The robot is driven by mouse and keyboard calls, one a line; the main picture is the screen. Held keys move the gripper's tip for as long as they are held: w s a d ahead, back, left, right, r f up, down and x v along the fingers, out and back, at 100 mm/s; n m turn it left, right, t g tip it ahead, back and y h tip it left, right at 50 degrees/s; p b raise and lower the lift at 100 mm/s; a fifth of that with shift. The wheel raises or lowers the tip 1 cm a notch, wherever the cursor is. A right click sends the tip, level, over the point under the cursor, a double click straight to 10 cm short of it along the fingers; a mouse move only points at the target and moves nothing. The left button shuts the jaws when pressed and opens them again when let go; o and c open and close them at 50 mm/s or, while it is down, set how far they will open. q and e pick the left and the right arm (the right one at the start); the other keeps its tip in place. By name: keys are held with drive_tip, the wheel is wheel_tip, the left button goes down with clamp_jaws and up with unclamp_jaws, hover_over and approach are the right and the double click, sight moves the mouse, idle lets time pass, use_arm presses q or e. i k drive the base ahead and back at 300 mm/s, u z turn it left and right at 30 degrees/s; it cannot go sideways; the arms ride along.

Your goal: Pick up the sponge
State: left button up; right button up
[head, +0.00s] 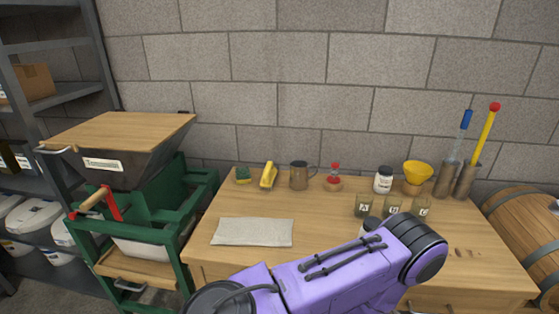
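The sponge (243,175) is a small green and yellow block. It sits at the back left of the wooden table (325,212), close to the wall, with a yellow handled object (268,175) just to its right. One of my purple arms crosses the front of the table, but no fingers show on it. Neither gripper can be seen, and nothing touches the sponge.
A grey cloth (252,232) lies at the front left. A metal mug (299,175), a red-topped item (333,178), a white jar (383,180) and a yellow funnel (418,173) line the back. Labelled jars (364,206) stand at centre right. A green cart (140,225) adjoins the left.

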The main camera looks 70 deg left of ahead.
sight(243, 176)
drive_tip(key=k, duration=0.95)
drive_tip(key=u, duration=1.55)
